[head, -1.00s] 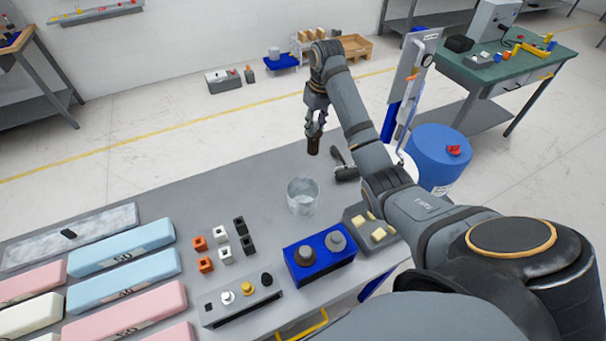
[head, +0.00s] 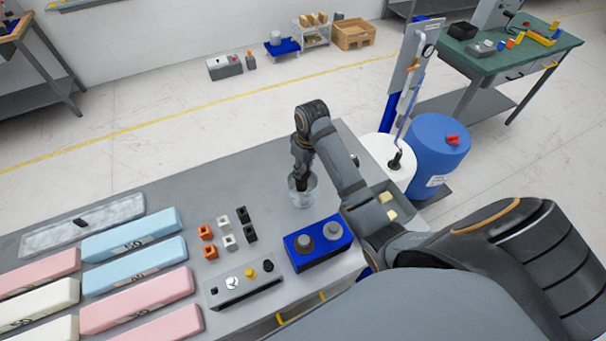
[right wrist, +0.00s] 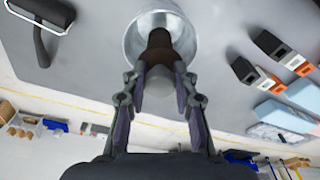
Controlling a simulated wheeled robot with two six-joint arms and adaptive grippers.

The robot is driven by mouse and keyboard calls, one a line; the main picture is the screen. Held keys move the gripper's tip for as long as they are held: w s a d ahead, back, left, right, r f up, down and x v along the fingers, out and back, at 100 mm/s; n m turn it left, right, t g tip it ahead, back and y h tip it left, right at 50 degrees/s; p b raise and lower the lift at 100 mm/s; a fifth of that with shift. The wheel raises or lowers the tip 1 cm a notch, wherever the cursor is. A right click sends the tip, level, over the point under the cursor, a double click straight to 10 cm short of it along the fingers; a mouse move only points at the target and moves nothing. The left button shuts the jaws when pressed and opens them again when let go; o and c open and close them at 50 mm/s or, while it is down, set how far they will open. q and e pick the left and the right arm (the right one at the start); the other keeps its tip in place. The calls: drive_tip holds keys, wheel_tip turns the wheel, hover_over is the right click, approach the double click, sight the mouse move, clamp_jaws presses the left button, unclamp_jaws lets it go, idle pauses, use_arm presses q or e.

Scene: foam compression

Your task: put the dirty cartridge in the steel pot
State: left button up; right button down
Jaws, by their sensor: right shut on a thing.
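The steel pot (head: 301,198) stands on the grey table, open at the top; it also shows in the right wrist view (right wrist: 133,45). My right gripper (head: 301,181) is directly above the pot, with its fingertips at about the rim in the head view. In the right wrist view my right gripper (right wrist: 164,78) is shut on the dark brown cartridge (right wrist: 159,42), whose far end overlaps the pot's opening. The cartridge is mostly hidden by the fingers in the head view. How deep it reaches into the pot I cannot tell. My left gripper is not in view.
Orange, white and black blocks (head: 225,225) stand left of the pot. A blue holder (head: 320,262) with grey knobs is in front of it. Foam bars (head: 130,233) lie at the left. A black-handled tool (right wrist: 40,40) lies near the pot. A blue drum (head: 438,150) stands beyond the table.

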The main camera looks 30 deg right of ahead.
sight(303, 174)
wheel_tip(303, 174, down, 3)
drive_tip(key=shift+f+p, duration=0.2)
drive_tip(key=shift+p, duration=0.35)
drive_tip(key=shift+f, duration=0.3)
drive_tip(key=c, duration=1)
unclamp_jaws()
drive_tip(key=shift+c, duration=0.2)
